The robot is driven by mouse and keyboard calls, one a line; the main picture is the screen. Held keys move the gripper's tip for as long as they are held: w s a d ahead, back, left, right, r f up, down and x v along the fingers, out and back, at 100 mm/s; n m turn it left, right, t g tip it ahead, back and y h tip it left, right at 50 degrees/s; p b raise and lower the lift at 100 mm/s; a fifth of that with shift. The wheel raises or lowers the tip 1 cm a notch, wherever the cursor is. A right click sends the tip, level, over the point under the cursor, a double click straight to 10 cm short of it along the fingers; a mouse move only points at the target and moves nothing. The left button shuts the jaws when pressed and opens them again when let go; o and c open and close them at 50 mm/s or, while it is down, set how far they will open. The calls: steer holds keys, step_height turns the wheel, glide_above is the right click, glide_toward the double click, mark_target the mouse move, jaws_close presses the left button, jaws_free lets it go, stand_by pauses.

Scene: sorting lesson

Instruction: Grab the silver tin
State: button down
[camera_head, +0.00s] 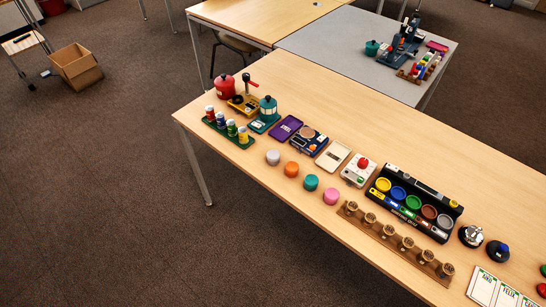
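A small round silver-grey tin (272,157) sits on the light wood table, at the left end of a row of similar round tins. An orange tin (291,169) is to its right, followed by a teal tin (311,182) and a pink tin (331,196). The silver tin stands apart from its neighbours, with nothing on top of it. My gripper is not in view.
On the wood table (240,175), a green rack (238,140) of small jars stands behind-left of the silver tin. Flat cases and a black tray (424,193) of coloured discs line the back. A wooden peg rack (381,243) lies to the right. Bare tabletop lies in front.

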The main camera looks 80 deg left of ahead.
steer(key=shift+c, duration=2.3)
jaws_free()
